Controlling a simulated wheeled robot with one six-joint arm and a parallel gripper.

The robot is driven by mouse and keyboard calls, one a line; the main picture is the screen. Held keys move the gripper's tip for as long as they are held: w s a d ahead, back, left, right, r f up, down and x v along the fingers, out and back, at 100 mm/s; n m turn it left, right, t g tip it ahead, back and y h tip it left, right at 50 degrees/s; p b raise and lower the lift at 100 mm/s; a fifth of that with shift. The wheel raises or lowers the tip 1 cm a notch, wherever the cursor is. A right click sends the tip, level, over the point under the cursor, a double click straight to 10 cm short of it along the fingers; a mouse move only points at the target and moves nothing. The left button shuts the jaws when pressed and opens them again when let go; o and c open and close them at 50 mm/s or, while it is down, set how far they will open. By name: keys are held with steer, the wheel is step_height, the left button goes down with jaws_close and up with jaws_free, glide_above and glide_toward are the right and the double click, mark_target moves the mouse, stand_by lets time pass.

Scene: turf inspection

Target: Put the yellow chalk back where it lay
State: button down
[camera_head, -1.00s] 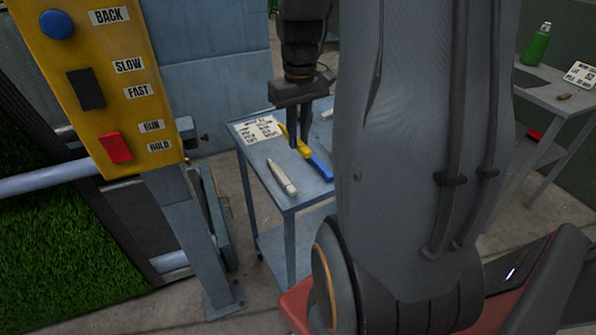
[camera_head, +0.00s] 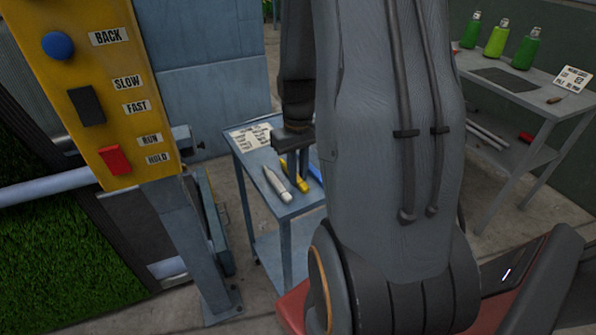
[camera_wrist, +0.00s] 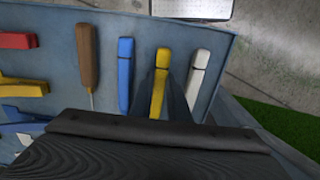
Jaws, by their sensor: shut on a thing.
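The yellow chalk (camera_wrist: 159,84) is a slim stick between the two fingers of my gripper (camera_wrist: 163,95) in the wrist view. My gripper is shut on it. In the head view my gripper (camera_head: 294,172) points down at the blue cart, with the yellow chalk (camera_head: 303,183) at its fingertips. The chalk is at or just above the cart top; I cannot tell if it touches. The white chalk (camera_wrist: 199,75) lies close to its right and the blue chalk (camera_wrist: 125,75) to its left in the wrist view. The white chalk (camera_head: 277,184) also shows in the head view.
A wooden-handled awl (camera_wrist: 87,60), a red tool (camera_wrist: 18,41) and a yellow tool (camera_wrist: 22,87) lie farther left on the cart top (camera_wrist: 60,30). A printed card (camera_head: 251,137) lies at the cart's back. A yellow control post (camera_head: 95,90) stands left. A bench with green bottles (camera_head: 497,40) stands right.

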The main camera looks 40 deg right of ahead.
steer(key=c, duration=1.7)
jaws_free()
steer(key=shift+f, duration=0.1)
step_height(320, 180, up, 12)
steer(key=b, duration=0.2)
steer(key=shift+n+t, duration=0.6)
steer(key=shift+n, duration=0.3)
steer(key=s+a+f, duration=0.1)
steer(key=a+f, duration=0.1)
steer(key=a, duration=0.4)
steer(key=s+a+f, duration=0.1)
steer(key=s+a, duration=0.1)
steer(key=a, duration=0.5)
steer(key=s+a+f, duration=0.1)
steer(key=a+f, duration=0.1)
steer(key=a, duration=0.5)
steer(key=shift+s+f, duration=0.2)
steer(key=shift+f, duration=0.15)
